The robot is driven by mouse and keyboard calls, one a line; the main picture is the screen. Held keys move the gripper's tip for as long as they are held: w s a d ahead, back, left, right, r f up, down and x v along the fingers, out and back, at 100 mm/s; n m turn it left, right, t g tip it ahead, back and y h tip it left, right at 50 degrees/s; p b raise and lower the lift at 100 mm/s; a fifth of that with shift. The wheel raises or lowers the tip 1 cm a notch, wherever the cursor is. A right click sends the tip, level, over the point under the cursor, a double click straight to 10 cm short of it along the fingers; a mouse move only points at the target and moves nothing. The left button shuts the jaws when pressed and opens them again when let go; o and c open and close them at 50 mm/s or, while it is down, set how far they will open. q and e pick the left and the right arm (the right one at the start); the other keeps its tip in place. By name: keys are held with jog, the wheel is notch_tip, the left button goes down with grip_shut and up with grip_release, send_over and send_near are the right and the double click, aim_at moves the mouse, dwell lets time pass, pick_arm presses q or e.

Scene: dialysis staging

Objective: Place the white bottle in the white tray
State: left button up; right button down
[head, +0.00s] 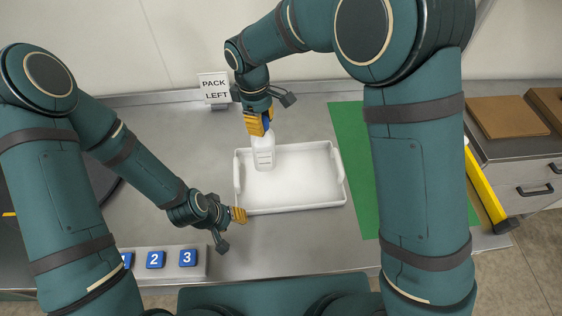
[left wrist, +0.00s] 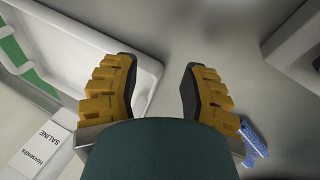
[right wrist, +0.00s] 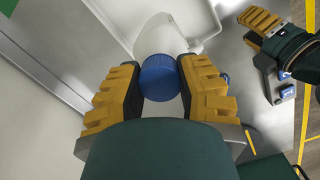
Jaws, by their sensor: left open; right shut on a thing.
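The white bottle (head: 263,155) has a blue cap (right wrist: 160,77) and a label. My right gripper (head: 262,119) is shut on it at the cap, above the back left part of the white tray (head: 342,172). The bottle looks roughly upright; I cannot tell whether its base touches the tray floor. In the left wrist view a label reading SALINE (left wrist: 42,152) shows at the lower left, apparently the bottle's. My left gripper (head: 240,215) is open and empty beside the tray's front left corner. It also shows in the left wrist view (left wrist: 160,80).
A PACK LEFT sign (head: 214,89) stands behind the tray. A green mat (head: 349,135) lies right of it. Numbered blue buttons (head: 188,258) sit on a panel at the front left. A small blue item (left wrist: 254,138) lies near my left gripper.

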aim_at(263, 146)
jog(key=shift+f, duration=4.7)
jog(key=shift+s+f, duration=0.1)
jog(key=shift+f, duration=0.1)
jog(key=c, duration=0.7)
grip_release()
